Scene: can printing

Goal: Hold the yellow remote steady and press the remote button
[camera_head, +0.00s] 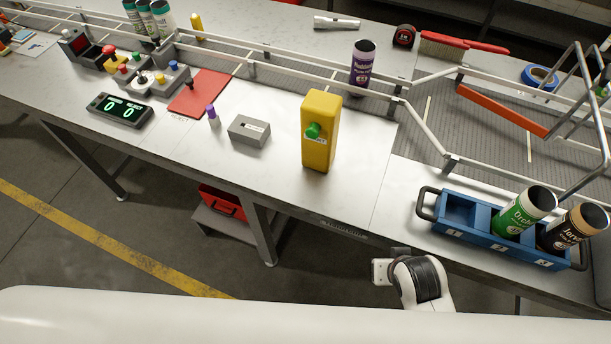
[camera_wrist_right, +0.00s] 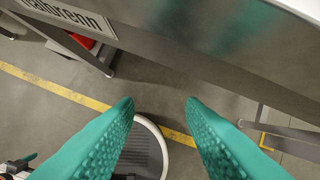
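The yellow remote (camera_head: 320,130) is an upright yellow box on the white bench top, with a green round button (camera_head: 313,131) on its front face. A small label is beside the button. No gripper touches it. My right gripper (camera_wrist_right: 160,105) shows in the right wrist view as two teal textured fingers spread apart with nothing between them. It points down past the bench's front edge, over the floor. In the head view, part of my right arm shows below the bench edge, to the right of the remote and apart from it. My left gripper is not in view.
A grey box (camera_head: 249,132), a purple-capped marker (camera_head: 213,116) and a black counter display (camera_head: 119,110) lie left of the remote. A blue tray (camera_head: 463,211) with two cans stands at right. A railed conveyor (camera_head: 495,130) runs behind. The bench front is clear.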

